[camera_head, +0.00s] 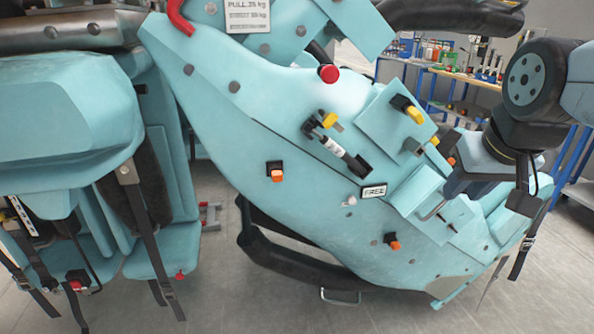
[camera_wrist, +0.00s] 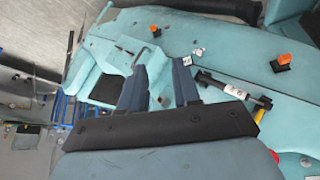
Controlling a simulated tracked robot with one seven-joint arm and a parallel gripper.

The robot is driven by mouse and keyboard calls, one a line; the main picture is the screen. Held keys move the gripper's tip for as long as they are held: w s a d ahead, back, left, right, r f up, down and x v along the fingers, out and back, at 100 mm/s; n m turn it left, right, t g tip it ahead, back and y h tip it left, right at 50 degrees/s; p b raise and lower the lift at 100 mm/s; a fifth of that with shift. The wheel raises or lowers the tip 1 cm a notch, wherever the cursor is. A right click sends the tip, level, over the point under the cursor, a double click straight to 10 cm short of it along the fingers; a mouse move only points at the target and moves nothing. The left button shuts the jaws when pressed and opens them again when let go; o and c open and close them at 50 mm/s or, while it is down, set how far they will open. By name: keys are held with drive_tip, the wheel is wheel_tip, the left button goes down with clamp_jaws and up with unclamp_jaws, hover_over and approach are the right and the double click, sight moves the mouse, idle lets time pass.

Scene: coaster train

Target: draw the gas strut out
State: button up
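The gas strut (camera_head: 335,148) is a short cylinder with a pale, marked body and black ends. It lies slanted on the teal side panel of the coaster car, left of my gripper. It also shows in the wrist view (camera_wrist: 233,90), to the right of my fingers and apart from them. A yellow piece (camera_head: 329,121) sits by its upper end. My gripper (camera_head: 447,196) hangs over the panel's right part. In the wrist view my gripper (camera_wrist: 158,72) has its two dark blue fingers spread, with nothing seen held between them. How the strut's ends are fastened is too small to tell.
A FREE label (camera_head: 374,191), orange-tabbed black clips (camera_head: 276,171) and a red knob (camera_head: 329,74) sit on the panel around the strut. A raised teal plate (camera_head: 385,118) with a yellow handle lies between strut and arm. Workbenches (camera_head: 470,77) stand behind.

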drive_tip(key=m+t+h, duration=0.2)
drive_tip(key=t+h, duration=0.6)
drive_tip(key=h, duration=0.4)
approach(337, 150)
drive_tip(key=x, duration=0.6)
drive_tip(key=f+x, duration=0.1)
drive_tip(key=x, duration=0.2)
drive_tip(key=shift+w+a+f, duration=0.1)
drive_tip(key=shift+a, duration=0.05)
drive_tip(key=shift+c, duration=0.4)
